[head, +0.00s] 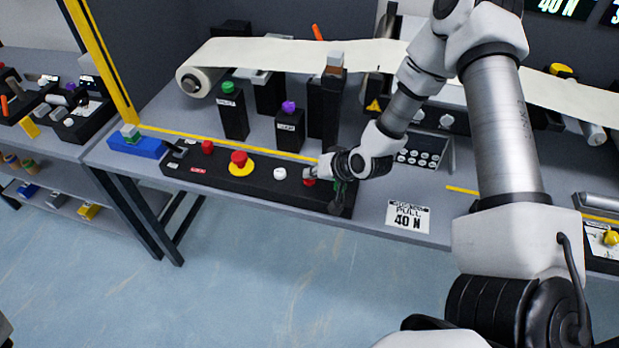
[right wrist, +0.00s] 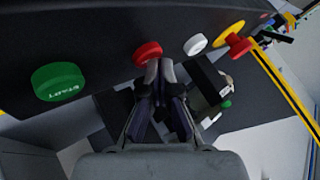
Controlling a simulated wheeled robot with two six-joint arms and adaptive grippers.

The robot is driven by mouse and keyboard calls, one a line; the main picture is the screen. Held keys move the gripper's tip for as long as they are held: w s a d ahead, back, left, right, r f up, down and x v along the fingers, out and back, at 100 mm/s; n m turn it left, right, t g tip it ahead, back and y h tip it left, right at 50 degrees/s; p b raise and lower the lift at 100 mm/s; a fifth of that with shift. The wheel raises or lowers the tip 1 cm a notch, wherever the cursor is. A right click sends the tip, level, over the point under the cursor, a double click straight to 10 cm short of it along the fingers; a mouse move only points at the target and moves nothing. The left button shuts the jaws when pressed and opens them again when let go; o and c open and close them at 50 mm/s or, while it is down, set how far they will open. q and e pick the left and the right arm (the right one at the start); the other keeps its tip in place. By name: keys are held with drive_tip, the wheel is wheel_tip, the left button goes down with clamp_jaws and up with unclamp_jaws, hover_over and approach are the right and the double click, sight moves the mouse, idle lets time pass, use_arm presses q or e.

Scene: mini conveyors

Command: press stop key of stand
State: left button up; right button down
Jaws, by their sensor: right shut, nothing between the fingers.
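A long black control panel (head: 215,176) lies along the front of the table. It carries a red key (head: 309,182) near its right end, also seen in the right wrist view (right wrist: 147,52); no label on it is readable. Beside it is a green key marked START (right wrist: 59,82), mostly hidden by my gripper in the head view. My right gripper (head: 312,172) is shut and empty, its fingertips (right wrist: 159,74) at the red key's edge. I cannot tell whether they touch it. My left gripper is not in view.
The panel also holds a white button (head: 280,174), a red mushroom button (head: 239,158) on a yellow base and another red button (head: 208,147). Black posts with green (head: 228,87) and purple (head: 289,107) tops stand behind, before a pale conveyor belt (head: 270,54). A "40 N" card (head: 408,217) lies right.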

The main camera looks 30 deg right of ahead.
drive_tip(key=shift+r+p, duration=0.7)
drive_tip(key=shift+r, duration=0.15)
wheel_tip(320, 180, up, 5)
drive_tip(key=p, duration=0.4)
drive_tip(key=shift+r, duration=0.1)
idle(0.6)
